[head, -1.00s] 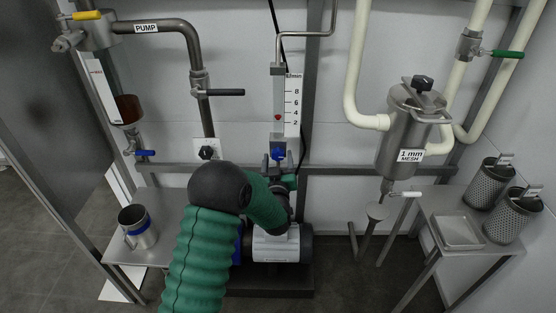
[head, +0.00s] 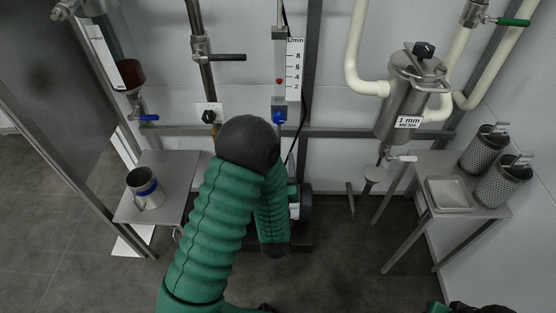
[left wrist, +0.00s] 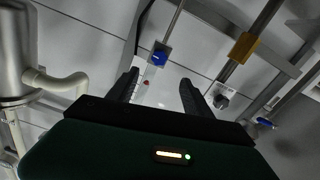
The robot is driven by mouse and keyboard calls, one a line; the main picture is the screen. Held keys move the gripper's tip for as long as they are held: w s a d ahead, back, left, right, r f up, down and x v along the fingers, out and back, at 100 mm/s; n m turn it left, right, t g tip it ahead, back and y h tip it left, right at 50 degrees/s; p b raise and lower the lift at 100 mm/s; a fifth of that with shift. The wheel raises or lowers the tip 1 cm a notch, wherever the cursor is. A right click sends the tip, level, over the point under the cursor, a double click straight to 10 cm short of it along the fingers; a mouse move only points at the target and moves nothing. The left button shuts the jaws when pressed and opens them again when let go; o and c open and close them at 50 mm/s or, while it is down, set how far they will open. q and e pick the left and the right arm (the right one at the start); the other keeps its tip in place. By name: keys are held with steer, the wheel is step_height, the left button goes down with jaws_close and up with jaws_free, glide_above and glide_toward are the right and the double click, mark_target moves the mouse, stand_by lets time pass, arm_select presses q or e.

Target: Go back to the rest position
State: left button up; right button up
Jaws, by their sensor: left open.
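My left arm (head: 210,225) rises from the bottom of the head view to a black elbow, and its forearm (head: 272,215) hangs down in front of the wall equipment. The jaws are not visible there. In the left wrist view my left gripper (left wrist: 160,82) has its two dark fingers well apart, with nothing between them. Beyond the fingers is the blue knob (left wrist: 160,56) under the flow meter, apart from them. The flow meter (head: 294,70) with its red float and blue knob shows in the head view. A bit of my right arm shows at the bottom right edge; its gripper cannot be seen.
At right, a side table (head: 425,165) holds a tray (head: 450,194) and two perforated baskets. The strainer (head: 410,90) hangs above. Open floor (head: 350,265) lies between the tables.

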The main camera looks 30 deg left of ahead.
stand_by(0.3)
arm_select(q)
steer(key=d+f+m+g+h, duration=0.4)
steer(key=d+h, duration=0.4)
steer(key=s+d+m+g+h, duration=0.2)
steer(key=s+d+m+g, duration=0.2)
steer(key=s+g, duration=0.75)
steer(key=s+r+t+p, duration=0.1)
steer(key=s+r+p, duration=0.1)
steer(key=r+p, duration=1.3)
steer(key=s+r+t+p, duration=0.2)
steer(key=s+r+p, duration=0.1)
steer(key=r+p, duration=1.3)
steer(key=shift+s+m+p, duration=0.15)
steer(key=shift+m+p, duration=0.15)
steer(key=shift+p, duration=0.15)
